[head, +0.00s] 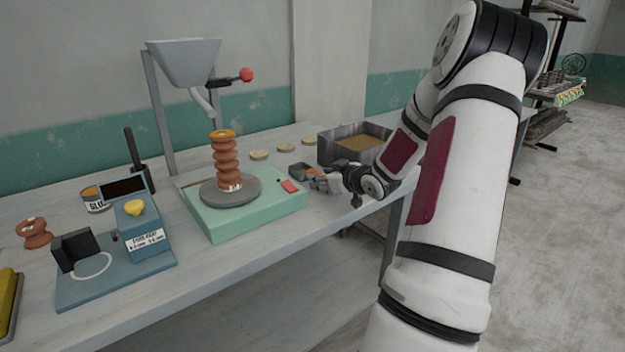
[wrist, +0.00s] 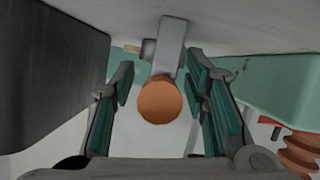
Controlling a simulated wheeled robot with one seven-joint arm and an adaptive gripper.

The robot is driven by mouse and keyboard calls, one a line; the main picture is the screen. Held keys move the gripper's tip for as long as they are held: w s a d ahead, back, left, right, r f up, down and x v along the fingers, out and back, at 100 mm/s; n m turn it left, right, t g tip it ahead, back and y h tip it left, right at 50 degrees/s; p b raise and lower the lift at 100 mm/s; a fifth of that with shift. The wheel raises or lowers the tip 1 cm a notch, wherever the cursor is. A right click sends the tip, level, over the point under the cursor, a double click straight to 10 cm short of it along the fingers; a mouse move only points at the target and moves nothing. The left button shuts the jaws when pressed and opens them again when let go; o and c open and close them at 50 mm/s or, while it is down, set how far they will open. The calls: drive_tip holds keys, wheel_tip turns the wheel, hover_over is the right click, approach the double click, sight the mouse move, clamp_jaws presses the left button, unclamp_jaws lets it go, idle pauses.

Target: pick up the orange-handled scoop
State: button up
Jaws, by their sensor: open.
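The orange-handled scoop (head: 298,170) lies on the bench between the green turntable base and the metal bin, its grey scoop end pointing away from my gripper. In the wrist view the round orange handle end (wrist: 160,101) faces the camera, with the grey scoop part behind it. My gripper (head: 322,180) is at the handle; it also shows in the wrist view (wrist: 164,84). Its two green-padded fingers are open, one on each side of the handle, with visible gaps. The handle is partly hidden by the fingers in the head view.
The metal bin (head: 340,156) with tan contents stands close beside my gripper. On the other side is the green base (head: 255,222) with a grey wheel and a stacked brown insulator (head: 227,165). Several pale discs (head: 286,148) lie behind. A blue gauge stand (head: 120,280) is farther left.

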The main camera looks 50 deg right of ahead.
drive_tip(key=shift+w+f, duration=0.1)
drive_tip(key=shift+w, duration=0.15)
clamp_jaws()
